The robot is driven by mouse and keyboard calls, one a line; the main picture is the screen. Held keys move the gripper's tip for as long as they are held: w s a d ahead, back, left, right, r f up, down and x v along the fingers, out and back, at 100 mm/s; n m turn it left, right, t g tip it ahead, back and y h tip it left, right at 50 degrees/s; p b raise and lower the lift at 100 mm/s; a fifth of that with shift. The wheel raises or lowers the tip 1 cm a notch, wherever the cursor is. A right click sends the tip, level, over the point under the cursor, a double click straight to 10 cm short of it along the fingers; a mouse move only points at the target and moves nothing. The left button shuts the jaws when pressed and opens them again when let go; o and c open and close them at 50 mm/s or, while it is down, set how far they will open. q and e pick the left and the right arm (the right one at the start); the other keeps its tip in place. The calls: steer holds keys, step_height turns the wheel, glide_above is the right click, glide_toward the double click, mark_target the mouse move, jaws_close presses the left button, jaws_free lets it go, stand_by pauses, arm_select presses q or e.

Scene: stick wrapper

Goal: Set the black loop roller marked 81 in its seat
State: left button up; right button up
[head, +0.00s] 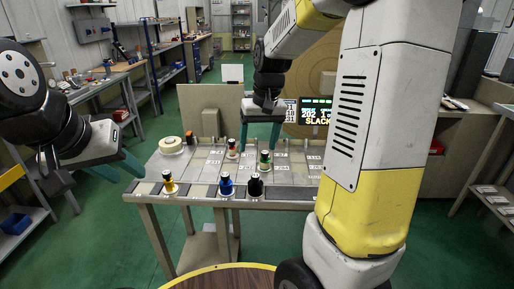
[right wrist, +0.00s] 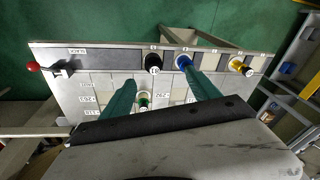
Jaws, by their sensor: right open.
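The black roller (head: 255,186) stands upright at the front edge of the table, right of the blue roller (head: 226,185). It also shows in the right wrist view (right wrist: 153,64), beyond my fingertips. The number 81 is not legible, and I cannot tell which spot is its seat. My right gripper (head: 258,149) is open and empty over the table, behind the black roller. In the right wrist view a green roller (right wrist: 143,102) shows between its fingers (right wrist: 160,80), with no visible contact. My left gripper (head: 107,188) is open and empty, left of the table.
A yellow roller (head: 169,184) stands at the front left, a red one (head: 232,150) farther back. A cream ring (head: 171,145) lies at the back left. A lit screen reading SLACK (head: 317,116) stands behind. A red knob (right wrist: 32,65) is at the table's end.

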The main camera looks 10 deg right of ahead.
steer(key=s+a+r+t, duration=0.1)
steer(key=s+r, duration=0.3)
steer(key=s, duration=0.5)
steer(key=s+r+t+y, duration=0.1)
steer(key=s+r+t, duration=0.2)
steer(key=s, duration=0.6)
steer(key=shift+s+a+r+t, duration=0.2)
steer(key=shift+a+r+t, duration=0.15)
steer(key=shift+r, duration=0.1)
